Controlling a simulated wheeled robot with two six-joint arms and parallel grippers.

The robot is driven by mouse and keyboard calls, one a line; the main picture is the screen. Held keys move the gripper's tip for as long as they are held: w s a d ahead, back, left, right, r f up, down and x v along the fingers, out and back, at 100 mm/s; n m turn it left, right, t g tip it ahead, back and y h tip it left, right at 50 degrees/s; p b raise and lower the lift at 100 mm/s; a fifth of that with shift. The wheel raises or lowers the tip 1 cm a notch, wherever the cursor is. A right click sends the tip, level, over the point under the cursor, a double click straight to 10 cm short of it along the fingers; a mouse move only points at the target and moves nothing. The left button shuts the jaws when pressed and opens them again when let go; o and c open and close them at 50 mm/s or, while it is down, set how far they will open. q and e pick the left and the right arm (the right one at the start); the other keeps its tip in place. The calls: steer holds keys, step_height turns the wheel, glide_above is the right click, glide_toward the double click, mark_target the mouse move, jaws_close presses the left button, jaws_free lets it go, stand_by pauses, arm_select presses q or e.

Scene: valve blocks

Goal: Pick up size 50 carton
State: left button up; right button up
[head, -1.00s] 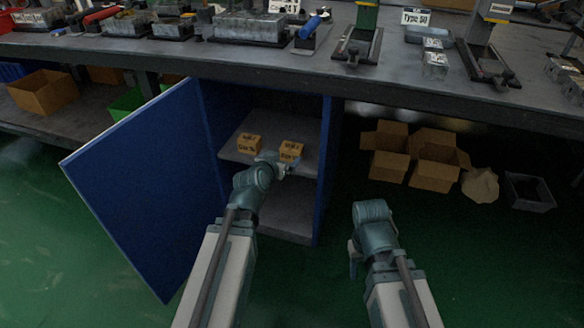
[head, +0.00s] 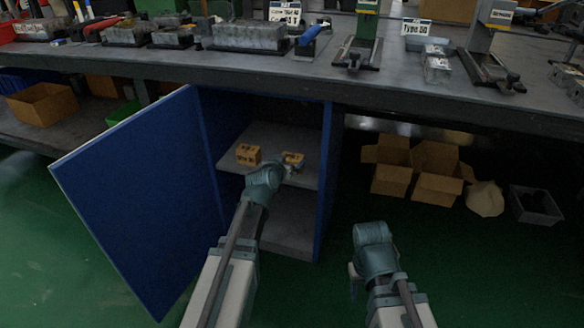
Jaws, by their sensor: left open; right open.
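Two small orange-brown cartons sit side by side on the upper shelf (head: 262,137) of the open blue cabinet. The left carton (head: 248,154) stands clear, with a dark printed label. The right carton (head: 292,158) is partly hidden by my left gripper (head: 290,168). The print is too small to tell which carton is size 50. My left gripper is open, directly in front of the right carton; I cannot tell whether its fingers touch it. My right gripper (head: 354,271) is open and empty, low over the green floor, right of the cabinet.
The cabinet's blue door (head: 140,200) stands open to the left. The workbench edge (head: 420,95) runs above the cabinet. Open cardboard boxes (head: 437,187), a paper bag (head: 485,199) and a grey bin (head: 535,205) stand under the bench at right. The green floor in front is clear.

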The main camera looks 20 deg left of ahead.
mark_target(291, 160)
arm_select(q)
steer(key=shift+w, duration=0.15)
steer(key=b+x, duration=0.2)
steer(key=x, duration=0.3)
steer(key=shift+f, duration=0.15)
steer(key=c, duration=1)
